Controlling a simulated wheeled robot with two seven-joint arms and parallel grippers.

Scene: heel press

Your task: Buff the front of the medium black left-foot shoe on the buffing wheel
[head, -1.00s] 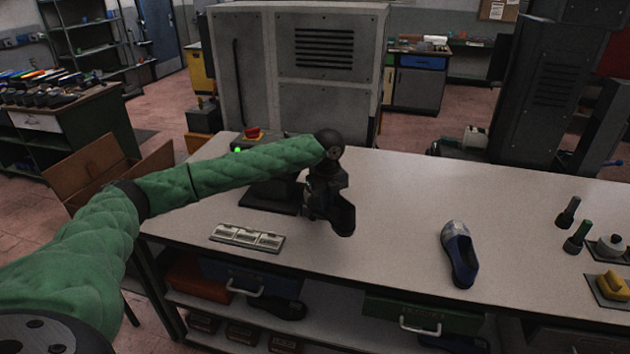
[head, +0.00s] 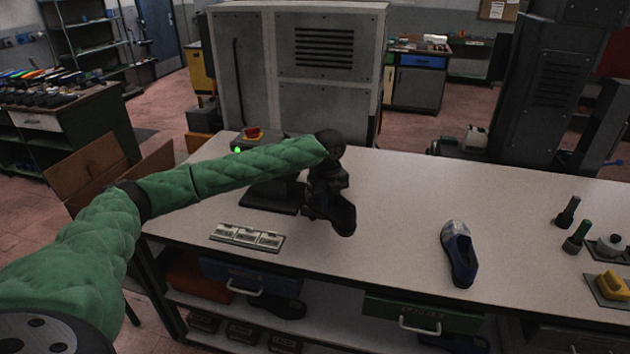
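My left gripper (head: 318,207) is at the end of the green-sleeved arm, above the left-middle of the workbench. A black shoe (head: 343,217) appears to be held in it, with a rounded end hanging downward. The fingers are dark against the dark shoe and hard to make out. Behind the gripper, a black base plate (head: 270,197) stands on the bench, partly hidden by my arm. A control box (head: 250,140) with a red button and a lit green lamp is beside it. No buffing wheel can be made out; my arm covers that area. My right gripper is out of view.
A blue shoe with a grey patch (head: 460,256) lies on the bench (head: 400,215) to the right. Dark upright tools (head: 572,228) and a yellow-handled block (head: 611,286) are at far right. The middle is clear.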

